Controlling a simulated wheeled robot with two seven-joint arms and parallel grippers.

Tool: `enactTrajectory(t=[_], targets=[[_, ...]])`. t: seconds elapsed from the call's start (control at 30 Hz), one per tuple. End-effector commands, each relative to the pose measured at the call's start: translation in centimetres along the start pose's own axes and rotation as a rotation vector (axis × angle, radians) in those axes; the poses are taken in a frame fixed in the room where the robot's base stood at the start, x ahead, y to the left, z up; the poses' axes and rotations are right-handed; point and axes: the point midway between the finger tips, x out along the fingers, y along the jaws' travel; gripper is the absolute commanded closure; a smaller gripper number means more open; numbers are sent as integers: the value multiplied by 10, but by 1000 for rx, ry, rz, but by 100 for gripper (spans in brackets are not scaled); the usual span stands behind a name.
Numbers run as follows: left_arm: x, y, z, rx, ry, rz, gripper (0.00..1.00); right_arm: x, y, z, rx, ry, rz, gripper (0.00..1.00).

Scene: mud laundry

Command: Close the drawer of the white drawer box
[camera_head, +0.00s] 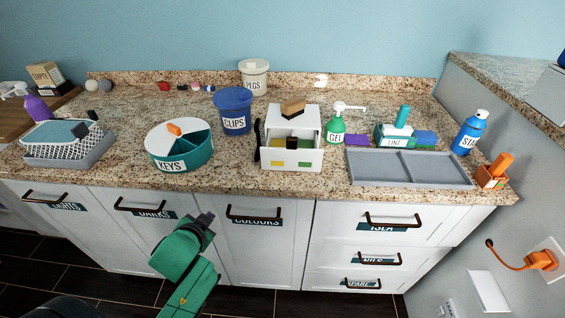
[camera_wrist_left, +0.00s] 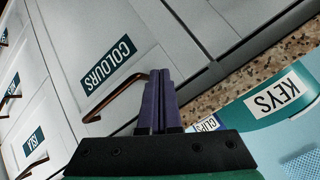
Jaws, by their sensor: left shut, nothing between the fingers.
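The white drawer box (camera_head: 307,121) stands on the granite counter in the middle of the head view. Its drawer (camera_head: 298,164) is pulled out toward me, with yellow and green patches on its front and a dark handle. Some of the drawer's inside shows from above. A tan and black block (camera_head: 292,106) lies on top of the box. My left gripper (camera_head: 206,217) is low in front of the cabinet doors, below and left of the drawer, apart from it. In the left wrist view its dark fingers (camera_wrist_left: 159,100) are shut and empty. My right gripper is not in view.
The teal KEYS tub (camera_head: 180,160) and blue CLIPS bucket (camera_head: 235,121) stand left of the box. A green pump bottle (camera_head: 336,128) and grey tray (camera_head: 405,180) are to its right. Cabinet handles, including the COLOURS one (camera_head: 254,217), jut out near my gripper.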

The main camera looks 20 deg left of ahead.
Motion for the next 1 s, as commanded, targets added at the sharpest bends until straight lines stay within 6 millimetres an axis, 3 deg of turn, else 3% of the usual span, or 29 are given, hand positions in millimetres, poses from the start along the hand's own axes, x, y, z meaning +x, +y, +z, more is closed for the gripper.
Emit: enactTrajectory(t=[0.13, 0.3, 0.37, 0.47, 0.6, 0.77, 1.0], targets=[[-31, -48, -60, 154, 250, -171, 100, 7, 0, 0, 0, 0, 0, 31], [-57, -61, -116, 410, 525, -277, 100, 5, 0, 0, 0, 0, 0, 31], [-72, -54, -137, 542, 647, -299, 100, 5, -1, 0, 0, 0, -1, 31], [-98, -25, -162, 798, 857, -291, 100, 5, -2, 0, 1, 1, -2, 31], [-120, 18, -166, 1069, 1049, -218, 100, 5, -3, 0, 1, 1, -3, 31], [-122, 31, -171, 1126, 1091, -193, 100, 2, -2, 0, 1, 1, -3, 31], [-102, 45, -209, 1124, 1091, -198, 100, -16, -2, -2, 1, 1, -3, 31]])
